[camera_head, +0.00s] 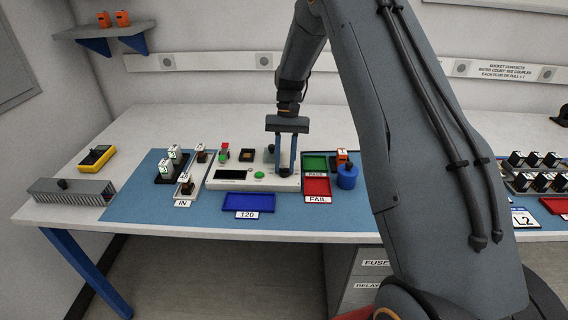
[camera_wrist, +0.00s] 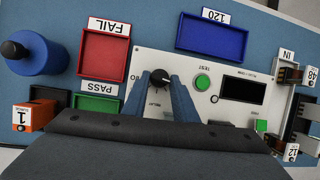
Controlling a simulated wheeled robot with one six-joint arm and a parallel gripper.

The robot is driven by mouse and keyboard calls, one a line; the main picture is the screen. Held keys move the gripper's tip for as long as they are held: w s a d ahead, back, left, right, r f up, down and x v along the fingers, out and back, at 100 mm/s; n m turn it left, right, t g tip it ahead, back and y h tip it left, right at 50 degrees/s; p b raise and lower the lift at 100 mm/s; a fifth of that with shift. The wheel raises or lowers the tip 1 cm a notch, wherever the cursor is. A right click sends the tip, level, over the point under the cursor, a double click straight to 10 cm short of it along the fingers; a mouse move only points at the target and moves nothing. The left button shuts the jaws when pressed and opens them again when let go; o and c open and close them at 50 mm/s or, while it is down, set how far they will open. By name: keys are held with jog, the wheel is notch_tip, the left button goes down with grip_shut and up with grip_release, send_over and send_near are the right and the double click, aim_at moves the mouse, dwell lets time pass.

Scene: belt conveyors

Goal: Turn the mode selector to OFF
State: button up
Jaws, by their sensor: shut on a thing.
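The mode selector is a black round knob (camera_wrist: 160,77) on the white face of the test unit (camera_wrist: 215,62). It sits between my fingers in the wrist view. My gripper (camera_head: 286,173) points down at the right part of the test unit (camera_head: 222,184) in the head view. Its two blue fingers are shut on the knob, one on each side. Small lettering, upside down, is beside and below the knob in the wrist view. It is too small to read surely, and I cannot tell the knob's setting. In the head view the fingers hide the knob.
The unit also has a dark display (camera_wrist: 244,89) and a green button (camera_wrist: 202,82). Red FAIL (camera_head: 317,187) and green PASS (camera_head: 315,163) trays and a blue cylinder (camera_head: 347,178) stand right of it. A blue 120 tray (camera_head: 249,202) lies in front. IN parts stand left.

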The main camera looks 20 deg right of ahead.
jog(key=shift+d, duration=0.1)
jog(key=o, duration=0.7)
jog(key=shift+o, duration=0.2)
jog(key=b+v, duration=0.2)
jog(key=v, duration=0.5)
jog(key=shift+w+r, duration=0.15)
jog(key=shift+r, duration=0.25)
jog(key=s+a+f+n+t+h, duration=0.1)
jog(key=s+t, duration=0.1)
jog(key=s, duration=1.2)
jog(key=s+a+f+n+t+h, duration=0.1)
jog(key=s+n+t, duration=0.1)
jog(key=s, duration=1.3)
jog(key=shift+t, duration=0.4)
